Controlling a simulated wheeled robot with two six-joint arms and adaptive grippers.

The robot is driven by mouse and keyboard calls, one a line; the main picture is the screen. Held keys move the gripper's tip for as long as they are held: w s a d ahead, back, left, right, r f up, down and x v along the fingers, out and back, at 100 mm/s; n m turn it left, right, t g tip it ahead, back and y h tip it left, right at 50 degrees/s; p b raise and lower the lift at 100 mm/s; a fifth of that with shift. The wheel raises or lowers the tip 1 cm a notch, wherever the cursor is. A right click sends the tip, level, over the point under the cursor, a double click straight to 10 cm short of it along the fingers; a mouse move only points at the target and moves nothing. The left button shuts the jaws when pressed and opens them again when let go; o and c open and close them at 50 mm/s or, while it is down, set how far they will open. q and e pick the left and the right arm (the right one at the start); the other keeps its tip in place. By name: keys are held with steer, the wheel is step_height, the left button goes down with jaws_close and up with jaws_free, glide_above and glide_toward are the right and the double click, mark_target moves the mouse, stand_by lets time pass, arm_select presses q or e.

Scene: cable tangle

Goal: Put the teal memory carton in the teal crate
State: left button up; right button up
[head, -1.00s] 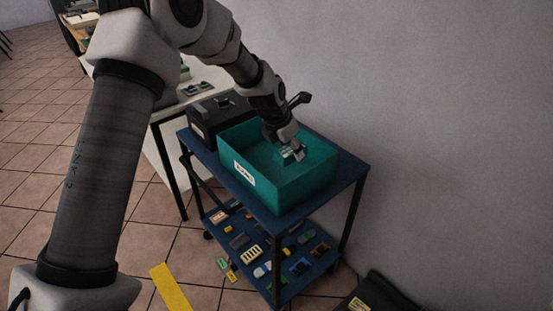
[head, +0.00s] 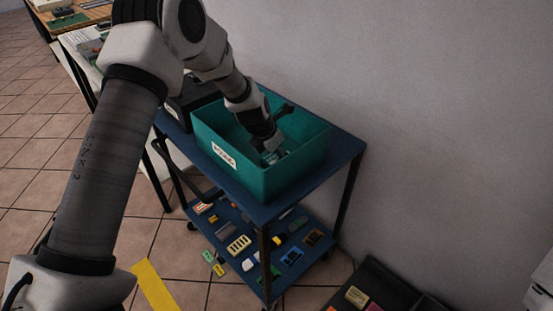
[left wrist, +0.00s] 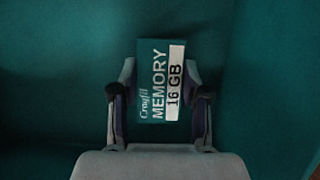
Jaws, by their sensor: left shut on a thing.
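The teal crate (head: 285,180) stands on the top shelf of a blue cart, with a white label on its front. My left gripper (head: 273,155) reaches down inside the crate, below its rim. It is shut on the teal memory carton (left wrist: 160,85), which reads "MEMORY 16 GB" in the left wrist view. In that view my left gripper (left wrist: 160,105) has a finger on each side of the carton, with teal crate surfaces around it. In the head view the carton is small and partly hidden by the gripper. I cannot tell whether it touches the crate floor. My right gripper is not in view.
The blue cart (head: 345,160) has a lower shelf with several small parts. A dark box (head: 190,105) sits left of the crate, partly hidden by my arm. A grey wall (head: 430,120) rises behind. A black bin (head: 375,285) lies on the floor at right.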

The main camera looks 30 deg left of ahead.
arm_select(q)
steer(key=shift+w+f, duration=0.15)
steer(key=shift+f, duration=0.25)
steer(key=o, duration=1.1)
steer(key=shift+o, duration=0.2)
steer(key=p+v, duration=0.4)
steer(key=v, duration=0.8)
steer(key=shift+p, duration=0.4)
steer(key=shift+a+r, duration=0.1)
steer(key=shift+r, duration=0.1)
